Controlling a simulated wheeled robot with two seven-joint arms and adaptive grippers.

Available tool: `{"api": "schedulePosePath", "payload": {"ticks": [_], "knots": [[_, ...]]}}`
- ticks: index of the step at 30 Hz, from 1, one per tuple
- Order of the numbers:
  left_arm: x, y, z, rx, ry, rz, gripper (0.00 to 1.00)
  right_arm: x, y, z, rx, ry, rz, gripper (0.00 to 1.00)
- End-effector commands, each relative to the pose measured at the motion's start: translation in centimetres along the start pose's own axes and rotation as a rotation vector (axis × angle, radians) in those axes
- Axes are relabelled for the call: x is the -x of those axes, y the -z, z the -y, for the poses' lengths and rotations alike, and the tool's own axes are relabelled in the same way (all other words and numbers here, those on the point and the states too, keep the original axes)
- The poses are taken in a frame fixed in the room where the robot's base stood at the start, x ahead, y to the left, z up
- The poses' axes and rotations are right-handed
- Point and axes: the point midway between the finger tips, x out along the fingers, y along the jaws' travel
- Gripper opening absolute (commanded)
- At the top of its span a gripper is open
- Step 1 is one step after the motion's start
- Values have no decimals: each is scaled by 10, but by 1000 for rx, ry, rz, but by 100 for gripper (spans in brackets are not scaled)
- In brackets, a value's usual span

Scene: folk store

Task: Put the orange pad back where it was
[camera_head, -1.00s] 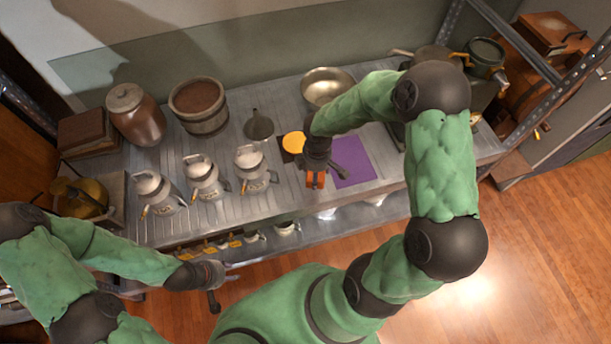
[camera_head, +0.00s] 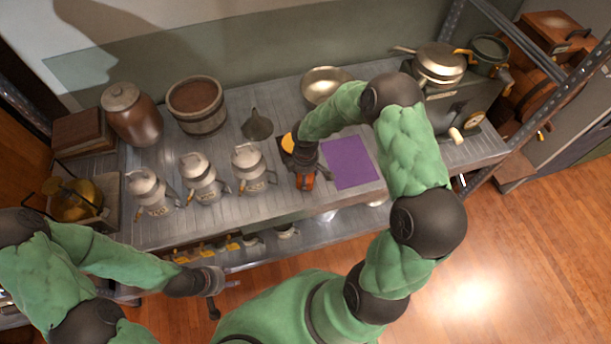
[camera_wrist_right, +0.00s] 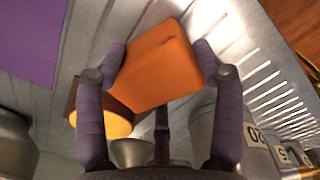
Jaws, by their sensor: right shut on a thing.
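The orange pad (camera_wrist_right: 158,62) is between the fingers of my right gripper (camera_wrist_right: 162,72), shut on it from both sides. In the head view the orange pad (camera_head: 305,182) shows at the lower end of my right gripper (camera_head: 307,166), above the metal table, left of the purple mat (camera_head: 349,162). A yellow-orange disc (camera_head: 288,143) on a dark square is partly hidden behind that gripper; the disc also shows beside the pad in the right wrist view (camera_wrist_right: 112,124). My left gripper (camera_head: 224,294) is empty, with fingers apart, in front of the table's front edge.
Several numbered metal jugs (camera_head: 248,168) stand left of my right gripper. A funnel (camera_head: 257,124), a metal bowl (camera_head: 325,86) and a wooden bucket (camera_head: 197,105) stand behind. A pot (camera_head: 440,65) is at the back right. Bare table lies right of the purple mat.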

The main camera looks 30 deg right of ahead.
Motion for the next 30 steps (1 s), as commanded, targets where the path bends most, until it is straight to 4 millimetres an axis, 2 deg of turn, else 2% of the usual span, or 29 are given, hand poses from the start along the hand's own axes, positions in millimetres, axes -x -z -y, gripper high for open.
{"api": "schedulePosePath", "payload": {"ticks": [6,7,9,22,26,30], "knots": [[-2,0,1,0,0,0,40,-3,0,0,0,0,0,42],[-1,0,0,0,0,0,40,-2,0,0,0,1,0,77],[-1,0,0,0,0,0,40,-2,0,0,0,1,0,92],[2,0,-1,0,0,0,40,2,0,0,0,0,0,92],[7,0,-2,0,0,0,40,19,0,-1,0,-2,0,92],[16,0,-6,0,0,0,40,47,0,-1,0,-4,-1,92]]}}
